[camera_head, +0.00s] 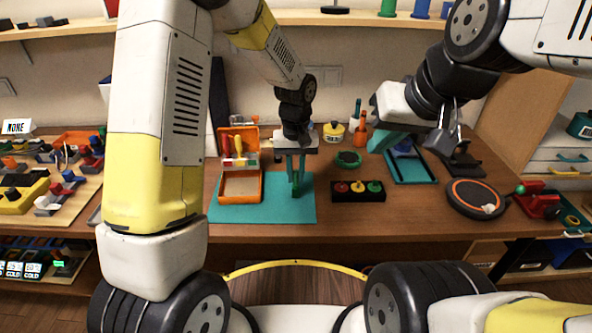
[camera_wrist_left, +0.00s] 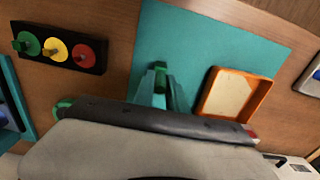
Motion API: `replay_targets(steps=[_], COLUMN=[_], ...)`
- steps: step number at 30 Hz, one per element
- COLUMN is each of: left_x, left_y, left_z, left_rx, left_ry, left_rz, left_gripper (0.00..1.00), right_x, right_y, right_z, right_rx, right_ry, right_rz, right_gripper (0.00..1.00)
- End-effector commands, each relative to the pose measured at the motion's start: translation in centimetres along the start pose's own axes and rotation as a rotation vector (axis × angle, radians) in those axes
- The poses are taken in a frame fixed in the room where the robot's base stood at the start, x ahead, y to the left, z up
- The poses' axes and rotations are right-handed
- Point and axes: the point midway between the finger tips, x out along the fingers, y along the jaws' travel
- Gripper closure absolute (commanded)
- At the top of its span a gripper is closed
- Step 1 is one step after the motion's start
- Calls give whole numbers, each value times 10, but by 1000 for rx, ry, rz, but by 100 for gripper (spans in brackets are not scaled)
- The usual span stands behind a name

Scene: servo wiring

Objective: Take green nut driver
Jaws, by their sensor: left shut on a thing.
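My left gripper (camera_head: 296,180) points down over the teal mat (camera_head: 225,213), with its teal fingers shut on a green piece (camera_head: 296,191), apparently the green nut driver. In the left wrist view the green piece (camera_wrist_left: 158,69) shows between the fingertips of the left gripper (camera_wrist_left: 155,88). The fingers hide most of it, and I cannot tell whether it touches the mat. My right gripper (camera_head: 383,140) hangs over the back right of the bench; its fingers are seen at an angle that does not show their opening.
An open orange case (camera_head: 240,198) holding drivers in its lid stands left of the left gripper. A black block with red, yellow and green knobs (camera_head: 358,198) lies to the right. A teal tray (camera_head: 415,181) and a round black-orange pad (camera_head: 476,207) are further right.

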Motion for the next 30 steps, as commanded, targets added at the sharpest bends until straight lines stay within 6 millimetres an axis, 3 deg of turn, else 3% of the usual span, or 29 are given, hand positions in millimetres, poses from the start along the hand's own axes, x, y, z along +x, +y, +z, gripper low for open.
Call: replay_targets(steps=[7,30], left_x=[-4,-50], left_y=[0,0], left_z=[0,0], left_rx=[0,1], left_ry=[2,1], left_rz=[1,1], left_gripper=[100,100], right_x=[0,0], right_y=[0,0], right_z=[0,0], right_rx=[0,0], right_ry=[0,0], right_rz=[0,0], right_gripper=[100,100])
